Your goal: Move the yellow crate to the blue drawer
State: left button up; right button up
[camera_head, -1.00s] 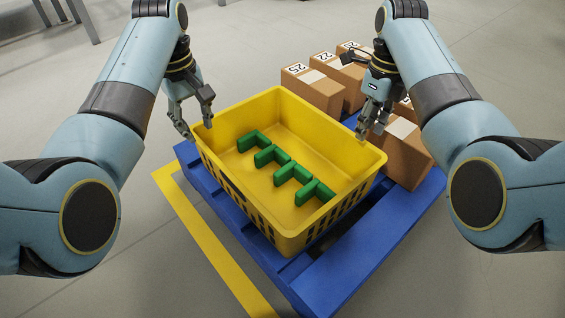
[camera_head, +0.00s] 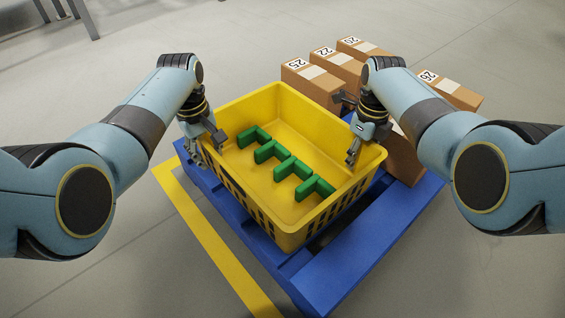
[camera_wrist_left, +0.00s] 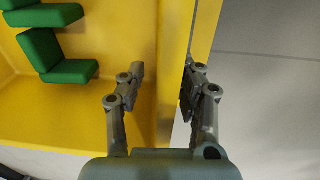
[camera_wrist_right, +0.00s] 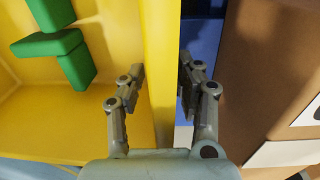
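The yellow crate (camera_head: 262,212) sits on a blue pallet and holds several green L-shaped pieces (camera_head: 284,163). My left gripper (camera_head: 207,150) straddles the crate's left wall, one finger inside and one outside. In the left wrist view the left fingers (camera_wrist_left: 163,80) stand apart with the yellow rim (camera_wrist_left: 174,60) between them. My right gripper (camera_head: 352,150) straddles the right wall likewise. In the right wrist view the right fingers (camera_wrist_right: 162,82) are apart on either side of the rim (camera_wrist_right: 161,50). No blue drawer is seen in these views.
The blue pallet (camera_head: 345,268) lies under the crate on the floor, beside a yellow floor line (camera_head: 215,250). Numbered cardboard boxes (camera_head: 312,82) stand close behind and right of the crate, near my right gripper. The grey floor at left is open.

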pick_arm(q)
jog(key=shift+f, duration=0.1)
pick_arm(e)
jog(key=shift+f, duration=0.1)
pick_arm(q)
jog(key=shift+c, duration=0.3)
pick_arm(e)
jog(key=shift+c, duration=0.3)
pick_arm(q)
grip_shut()
pick_arm(e)
grip_shut()
